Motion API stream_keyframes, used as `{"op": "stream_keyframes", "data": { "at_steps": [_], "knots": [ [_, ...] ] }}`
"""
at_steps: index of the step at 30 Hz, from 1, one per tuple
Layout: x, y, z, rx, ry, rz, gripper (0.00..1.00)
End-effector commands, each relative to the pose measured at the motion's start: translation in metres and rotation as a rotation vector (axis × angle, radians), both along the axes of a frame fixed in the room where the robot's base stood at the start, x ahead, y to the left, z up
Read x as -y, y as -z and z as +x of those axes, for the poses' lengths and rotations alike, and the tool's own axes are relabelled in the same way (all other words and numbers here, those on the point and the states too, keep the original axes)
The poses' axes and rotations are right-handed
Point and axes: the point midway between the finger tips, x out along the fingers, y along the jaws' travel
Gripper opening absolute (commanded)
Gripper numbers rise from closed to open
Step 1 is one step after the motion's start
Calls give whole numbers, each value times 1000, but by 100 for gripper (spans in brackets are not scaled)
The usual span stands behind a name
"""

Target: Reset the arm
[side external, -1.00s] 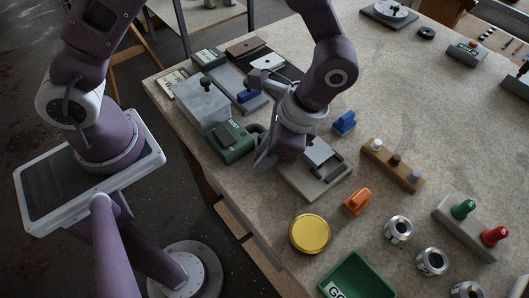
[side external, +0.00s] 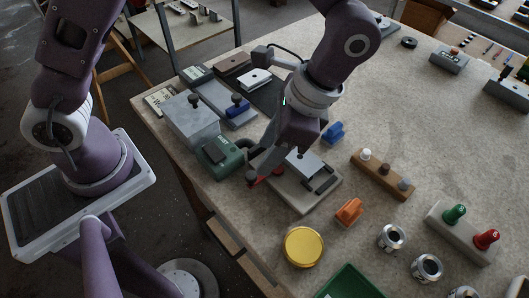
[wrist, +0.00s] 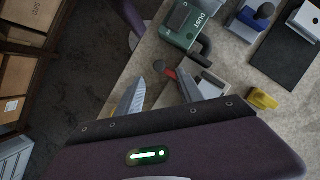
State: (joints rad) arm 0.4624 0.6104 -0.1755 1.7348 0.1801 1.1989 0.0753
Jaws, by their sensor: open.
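My gripper (side external: 258,168) hangs over the near-left side of a pale fixture (side external: 308,197) with a grey plate on top. In the wrist view its two fingers (wrist: 160,92) are spread apart, with nothing seen held between them. A red part (side external: 264,178) shows beside the fingertips at the fixture's left edge. It also shows in the wrist view (wrist: 171,74), next to a dark round knob (wrist: 158,66). Whether a finger touches the red part is hard to tell.
A green dust unit (side external: 222,158) with a hose stands just left of my gripper, by a grey block (side external: 190,121). A blue clamp (side external: 332,133), an orange clamp (side external: 349,211), a yellow lid (side external: 304,246) and a knob strip (side external: 382,174) lie around. The table's right middle is mostly clear.

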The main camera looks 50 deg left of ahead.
Motion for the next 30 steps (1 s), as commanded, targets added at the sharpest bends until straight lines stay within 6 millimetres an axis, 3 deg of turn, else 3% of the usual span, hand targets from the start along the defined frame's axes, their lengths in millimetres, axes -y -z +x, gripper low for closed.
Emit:
{"op": "stream_keyframes", "data": {
  "at_steps": [5, 8, 10, 12, 16, 22, 30],
  "knots": [
    [-3, -5, 1, 14, -12, -6, 44],
    [-23, -37, 2, 100, -89, -43, 44],
    [-47, -71, -2, 204, -184, -87, 44],
    [-73, -101, -14, 317, -293, -135, 44],
    [-113, -137, -48, 528, -490, -221, 44],
    [-142, -148, -90, 769, -696, -325, 44],
    [-146, -147, -101, 836, -750, -356, 44]
  ]
}}
